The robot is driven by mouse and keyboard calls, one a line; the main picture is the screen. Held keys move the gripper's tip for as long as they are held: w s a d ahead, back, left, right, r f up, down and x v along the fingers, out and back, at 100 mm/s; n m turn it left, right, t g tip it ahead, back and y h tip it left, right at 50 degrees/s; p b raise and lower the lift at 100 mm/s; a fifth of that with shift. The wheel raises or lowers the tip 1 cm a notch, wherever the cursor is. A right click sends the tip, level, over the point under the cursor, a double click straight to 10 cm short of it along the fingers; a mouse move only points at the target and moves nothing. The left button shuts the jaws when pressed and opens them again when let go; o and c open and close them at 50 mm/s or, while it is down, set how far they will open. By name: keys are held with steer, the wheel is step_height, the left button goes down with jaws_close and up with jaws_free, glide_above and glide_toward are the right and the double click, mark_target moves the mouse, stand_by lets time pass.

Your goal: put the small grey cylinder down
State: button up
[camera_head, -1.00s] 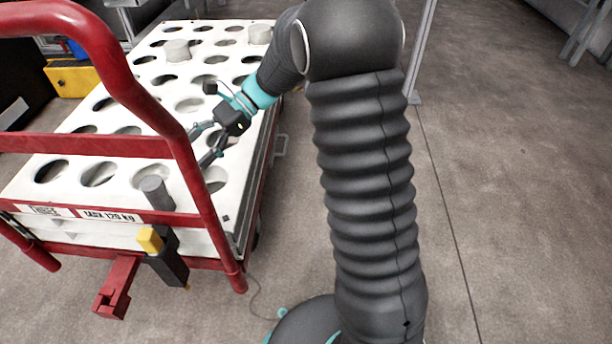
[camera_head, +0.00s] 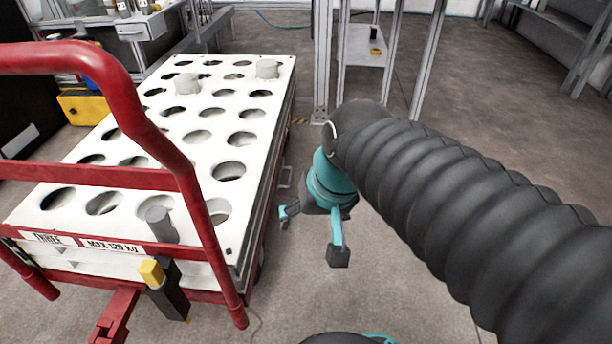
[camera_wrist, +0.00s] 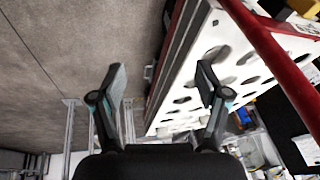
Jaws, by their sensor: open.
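The small grey cylinder (camera_head: 160,224) stands upright on the white perforated top of the cart (camera_head: 204,137), near its front edge behind the red rail. Whether it sits in a hole or on the flat top is hard to tell. My gripper (camera_head: 312,232) is off the right side of the cart, above the floor, apart from the cylinder. Its two fingers are spread and empty; they also show spread in the wrist view (camera_wrist: 160,80). The cylinder is not seen in the wrist view.
A red tubular handle (camera_head: 190,190) rises at the cart's front. Two larger pale cylinders (camera_head: 187,84) (camera_head: 267,69) stand in the far part of the cart top. A metal rack (camera_head: 362,55) is behind. Open floor (camera_head: 480,150) lies to the right.

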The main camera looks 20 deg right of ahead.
steer(key=s+d+n, duration=0.1)
steer(key=s+d+t+h, duration=0.1)
steer(key=shift+s+d+r+n+t, duration=0.2)
steer(key=shift+d+n+t, duration=0.1)
steer(key=shift+d+n, duration=0.1)
step_height(320, 180, up, 5)
steer(key=p, duration=0.5)
steer(key=shift+f, duration=0.1)
stand_by(0.5)
